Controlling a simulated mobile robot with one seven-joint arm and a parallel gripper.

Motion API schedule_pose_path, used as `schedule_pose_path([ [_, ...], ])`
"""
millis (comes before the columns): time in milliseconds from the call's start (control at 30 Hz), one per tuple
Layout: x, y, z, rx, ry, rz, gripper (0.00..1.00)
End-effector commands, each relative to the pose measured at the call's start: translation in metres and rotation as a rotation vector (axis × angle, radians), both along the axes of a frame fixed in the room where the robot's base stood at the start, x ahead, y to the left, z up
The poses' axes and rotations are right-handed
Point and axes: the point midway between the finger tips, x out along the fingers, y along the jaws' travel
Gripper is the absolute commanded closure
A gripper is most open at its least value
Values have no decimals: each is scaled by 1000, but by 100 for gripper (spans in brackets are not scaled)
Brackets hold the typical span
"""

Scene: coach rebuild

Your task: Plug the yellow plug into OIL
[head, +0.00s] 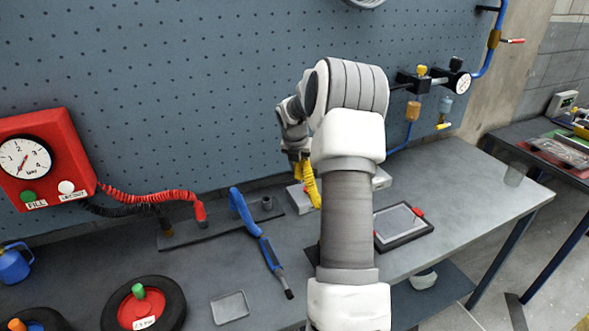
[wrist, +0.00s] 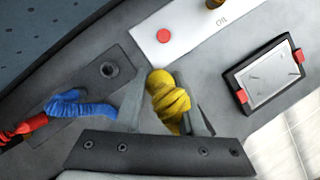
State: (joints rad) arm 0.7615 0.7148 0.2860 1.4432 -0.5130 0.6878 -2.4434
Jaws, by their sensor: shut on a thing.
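My gripper (head: 300,155) is shut on the yellow plug, whose coiled yellow lead (wrist: 170,100) shows between the fingers in the wrist view. In the head view the yellow lead (head: 311,188) hangs below the gripper, in front of the pale panel. The plug's tip is hidden. The pale panel (wrist: 190,38) lies beyond the fingers in the wrist view, with the word OIL (wrist: 222,21) and a red round spot (wrist: 164,35). A brass-coloured fitting (wrist: 214,3) beside OIL is cut by the top edge. The plug is apart from that fitting.
A grey strip with a round socket (wrist: 109,70) lies left of the panel, near the blue lead (head: 257,235) and red lead (head: 155,194). The pegboard wall (head: 200,90) stands behind. The bench's right end is mostly clear.

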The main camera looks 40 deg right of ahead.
Motion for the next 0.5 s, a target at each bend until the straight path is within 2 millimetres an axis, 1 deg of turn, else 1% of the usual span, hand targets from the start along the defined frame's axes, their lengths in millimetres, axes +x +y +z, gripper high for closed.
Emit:
schedule_pose_path([
  [33,0,0,7,-1,-1,0,100],
  [500,0,0,35,-1,-1,0,100],
])
